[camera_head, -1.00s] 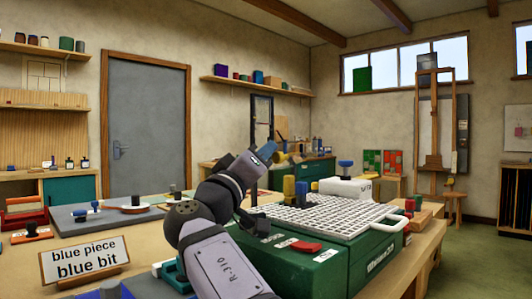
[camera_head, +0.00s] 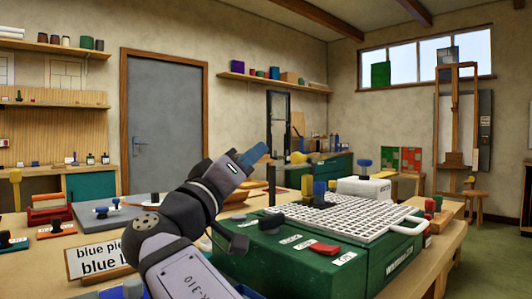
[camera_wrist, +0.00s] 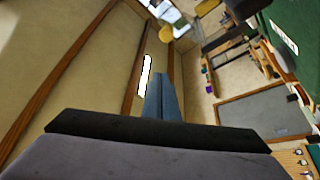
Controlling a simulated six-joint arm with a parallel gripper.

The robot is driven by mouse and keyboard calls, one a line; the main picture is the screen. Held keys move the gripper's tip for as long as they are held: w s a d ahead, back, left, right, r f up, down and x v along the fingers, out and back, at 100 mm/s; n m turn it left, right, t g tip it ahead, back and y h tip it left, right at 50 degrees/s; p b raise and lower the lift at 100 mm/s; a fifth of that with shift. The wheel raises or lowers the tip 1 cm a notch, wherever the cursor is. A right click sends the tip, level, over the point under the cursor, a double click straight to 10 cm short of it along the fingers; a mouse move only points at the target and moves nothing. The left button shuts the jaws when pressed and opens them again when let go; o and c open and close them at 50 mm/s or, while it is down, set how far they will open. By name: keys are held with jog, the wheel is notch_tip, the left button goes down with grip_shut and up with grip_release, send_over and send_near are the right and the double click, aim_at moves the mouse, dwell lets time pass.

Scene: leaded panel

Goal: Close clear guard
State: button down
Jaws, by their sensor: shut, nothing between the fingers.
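The green grinder-like machine (camera_head: 300,262) with a white grid top (camera_head: 350,215) stands on the bench right of my arm. I cannot clearly make out a clear guard on it; a dark upright post (camera_head: 271,185) rises at its back left. A yellow knob (camera_head: 299,157) shows beyond my fingertips, but what carries it is unclear. My gripper (camera_head: 256,154) has blue fingers, shut and empty, raised in the air above the machine's back left side. The shut fingers (camera_wrist: 162,97) also show in the wrist view, with nothing between them.
Blue and yellow cylinders and a white box (camera_head: 364,188) stand behind. A sign (camera_head: 100,260) and stamp-like tools occupy the left bench.

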jog(key=shift+s+a+f, duration=0.2)
jog(key=shift+s+a, duration=0.1)
jog(key=shift+s, duration=0.3)
jog(key=w+a+r+n+y+p, duration=0.3)
jog(key=a+r+p, duration=0.45)
jog(key=p, duration=1.15)
jog(key=w+a+r+n+p, duration=0.2)
jog(key=w+a+r+p, duration=0.2)
jog(key=r+p, duration=1.1)
jog(key=s+d+f+m+g+h+p, duration=0.2)
jog(key=d+f+m+g+p, duration=0.2)
jog(key=f, duration=0.4)
jog(key=s+d+f+m+g+h+p, duration=0.3)
jog(key=d+f+m+g+p, duration=0.1)
jog(key=f+m, duration=0.3)
jog(key=shift+s+f+p, duration=0.15)
jog(key=shift+f+p, duration=0.55)
jog(key=shift+p, duration=0.1)
